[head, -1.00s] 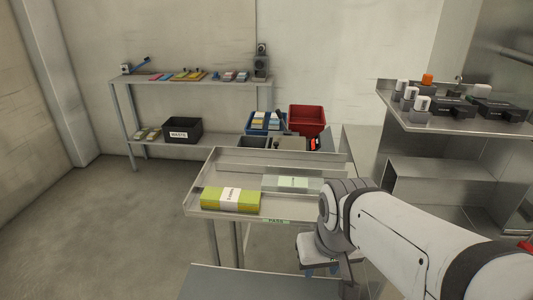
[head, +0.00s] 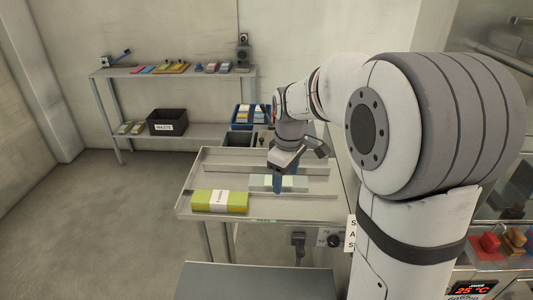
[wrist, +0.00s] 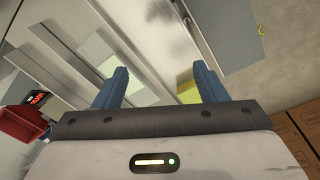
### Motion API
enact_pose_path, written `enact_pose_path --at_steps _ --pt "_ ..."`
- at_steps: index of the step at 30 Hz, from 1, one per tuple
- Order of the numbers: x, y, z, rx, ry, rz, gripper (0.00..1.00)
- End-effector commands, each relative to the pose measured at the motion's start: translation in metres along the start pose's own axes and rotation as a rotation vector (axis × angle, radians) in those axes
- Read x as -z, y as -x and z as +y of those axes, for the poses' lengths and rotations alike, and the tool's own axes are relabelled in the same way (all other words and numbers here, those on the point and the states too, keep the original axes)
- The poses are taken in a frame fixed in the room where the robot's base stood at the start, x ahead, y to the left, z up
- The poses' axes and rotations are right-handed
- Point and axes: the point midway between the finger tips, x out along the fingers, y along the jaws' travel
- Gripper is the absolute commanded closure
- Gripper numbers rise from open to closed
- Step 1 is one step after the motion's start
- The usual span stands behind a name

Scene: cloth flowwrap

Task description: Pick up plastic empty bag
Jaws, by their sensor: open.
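The plastic empty bag (head: 261,181), pale and see-through with a light green patch, lies flat on the metal tray table (head: 190,183). My gripper (head: 278,182) is over the bag with blue fingers pointing down and hides its middle; I cannot tell whether they touch it. In the wrist view my gripper (wrist: 160,75) is open, with nothing between its fingers. There the bag (wrist: 97,52) shows beside the left finger.
A green pack with a white band (head: 220,202) lies at the table's front left. A blue bin (head: 241,117) stands behind the table. A black waste box (head: 166,122) sits on the rear rack's lower shelf. The tray is bare left of the bag.

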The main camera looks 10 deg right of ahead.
Motion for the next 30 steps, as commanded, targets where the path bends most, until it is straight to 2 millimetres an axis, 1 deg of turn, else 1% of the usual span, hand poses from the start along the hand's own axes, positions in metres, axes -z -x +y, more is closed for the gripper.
enact_pose_path --at_steps 1,3,6,9,12,17,25,30 --pt "0.017 0.002 0.016 0.014 0.078 -0.012 0.35" --pt "0.036 -0.004 0.032 0.029 0.188 -0.022 0.35" --pt "0.059 -0.015 0.052 0.048 0.325 -0.031 0.35" --pt "0.074 -0.026 0.065 0.063 0.43 -0.037 0.35" --pt "0.084 -0.034 0.073 0.073 0.496 -0.04 0.35" --pt "0.089 -0.046 0.077 0.08 0.538 -0.041 0.35" --pt "0.084 -0.075 0.077 0.081 0.538 -0.042 0.35" --pt "0.08 -0.102 0.079 0.081 0.537 -0.042 0.35"
